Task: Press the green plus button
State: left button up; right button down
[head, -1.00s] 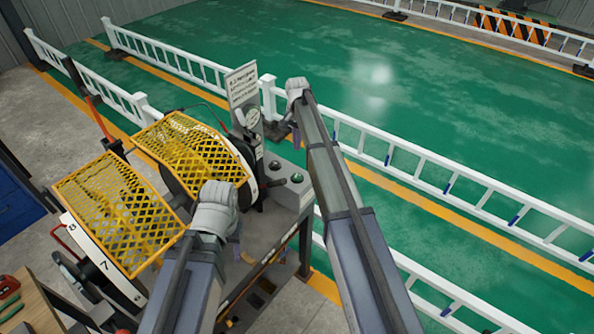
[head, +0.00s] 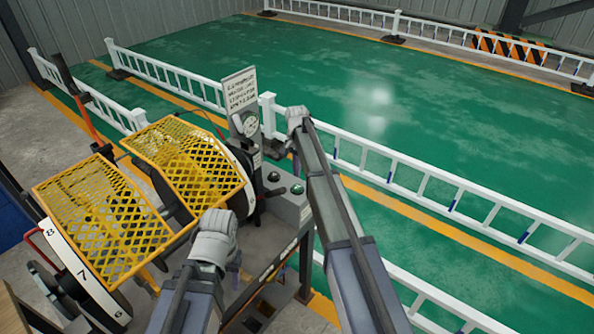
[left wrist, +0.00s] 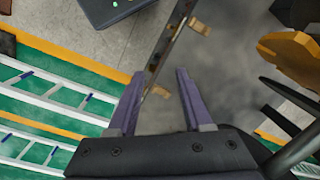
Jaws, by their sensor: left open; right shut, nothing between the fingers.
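A grey control box (head: 289,204) stands at the right end of the machine. On its top are a green button (head: 298,190) and another round button (head: 273,177); I cannot make out a plus mark. The box's corner also shows at the top of the left wrist view, with a small green spot on it (left wrist: 115,3). My right gripper (head: 293,150) is shut and empty, pointing down beyond the box and apart from the green button. My left gripper (head: 237,262) is open and empty to the left of the box, its fingers plain in the left wrist view (left wrist: 157,88).
Yellow mesh guards (head: 105,215) and numbered wheels (head: 85,262) fill the left. A sign plate with a gauge (head: 241,95) rises behind the box. A white fence (head: 440,185) runs behind, with open green floor (head: 350,85) beyond.

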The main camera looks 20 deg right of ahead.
aim_at(297, 187)
jog(key=shift+f+b, duration=2.2)
jog(key=shift+f, duration=0.55)
notch_tip(297, 187, down, 2)
jog(key=shift+b, duration=1)
jog(key=shift+s+r, duration=0.1)
jog(key=shift+r, duration=0.15)
jog(key=shift+r+p, duration=0.6)
jog(key=shift+p, duration=0.25)
notch_tip(297, 187, up, 13)
jog(key=p, duration=1.2)
jog(key=shift+f+p, duration=0.15)
jog(key=shift+p, duration=0.2)
